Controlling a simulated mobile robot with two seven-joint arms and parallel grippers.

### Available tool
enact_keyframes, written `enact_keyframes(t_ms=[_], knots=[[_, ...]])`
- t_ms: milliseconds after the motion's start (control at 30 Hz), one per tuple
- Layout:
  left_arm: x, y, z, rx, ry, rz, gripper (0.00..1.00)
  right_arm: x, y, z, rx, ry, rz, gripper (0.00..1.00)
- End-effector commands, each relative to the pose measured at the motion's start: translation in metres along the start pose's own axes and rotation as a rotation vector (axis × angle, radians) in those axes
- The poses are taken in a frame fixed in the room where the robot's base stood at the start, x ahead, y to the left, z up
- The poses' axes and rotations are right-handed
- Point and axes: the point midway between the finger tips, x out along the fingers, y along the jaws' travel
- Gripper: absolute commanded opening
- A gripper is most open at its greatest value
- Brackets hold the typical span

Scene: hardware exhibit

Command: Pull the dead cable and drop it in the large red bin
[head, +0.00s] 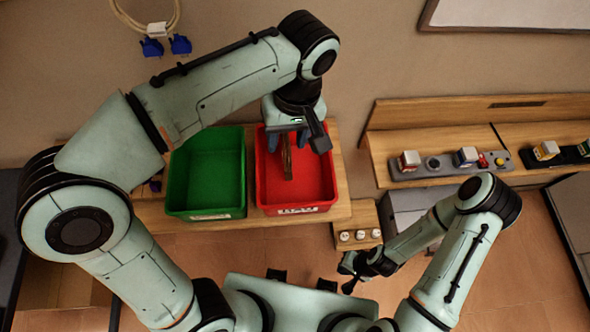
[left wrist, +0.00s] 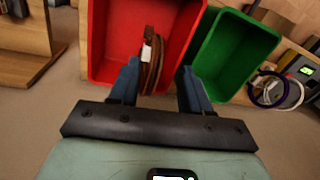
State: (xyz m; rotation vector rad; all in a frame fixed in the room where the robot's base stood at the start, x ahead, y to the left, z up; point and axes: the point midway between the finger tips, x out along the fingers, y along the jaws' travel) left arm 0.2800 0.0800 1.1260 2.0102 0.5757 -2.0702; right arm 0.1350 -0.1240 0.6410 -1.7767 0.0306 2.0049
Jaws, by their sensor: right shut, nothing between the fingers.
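The brown coiled cable (left wrist: 151,62) with a white tag shows nearly edge-on in the left wrist view, in front of the red bin's interior. It also shows below my left gripper in the head view (head: 287,163). My left gripper (head: 288,140) is over the large red bin (head: 318,185). Its blue fingers (left wrist: 160,88) stand apart, with a gap beside the cable. Whether the cable touches a finger or the bin, I cannot tell. My right gripper (head: 350,275) is shut and empty, low near the small wooden stand.
A green bin (head: 207,170) stands left of the red bin on a wooden table (head: 250,222). A wooden stand (head: 353,218) with white sockets is at right. A shelf (head: 375,155) with devices lies beyond. Pale cable with blue connectors (head: 160,20) hangs on the wall.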

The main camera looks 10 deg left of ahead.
Motion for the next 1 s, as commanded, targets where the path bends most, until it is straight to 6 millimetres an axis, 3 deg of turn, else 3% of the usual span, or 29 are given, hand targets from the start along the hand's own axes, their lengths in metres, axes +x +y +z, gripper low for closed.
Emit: enact_keyframes(t_ms=[367,467,800,1000], knots=[[-0.005,0.0,0.0,0.0,0.001,0.001,0.5,-0.002,-0.001,-0.001,0.0,0.002,0.0,0.0],[-0.019,0.001,-0.001,0.001,0.003,0.002,0.5,-0.006,-0.004,-0.004,-0.002,0.005,-0.002,0.0],[-0.096,0.001,-0.001,0.0,0.005,0.004,0.5,-0.035,-0.021,-0.024,-0.012,0.033,-0.011,0.0],[-0.126,0.001,-0.001,0.001,0.004,0.003,0.5,-0.046,-0.029,-0.035,-0.017,0.047,-0.016,0.0]])
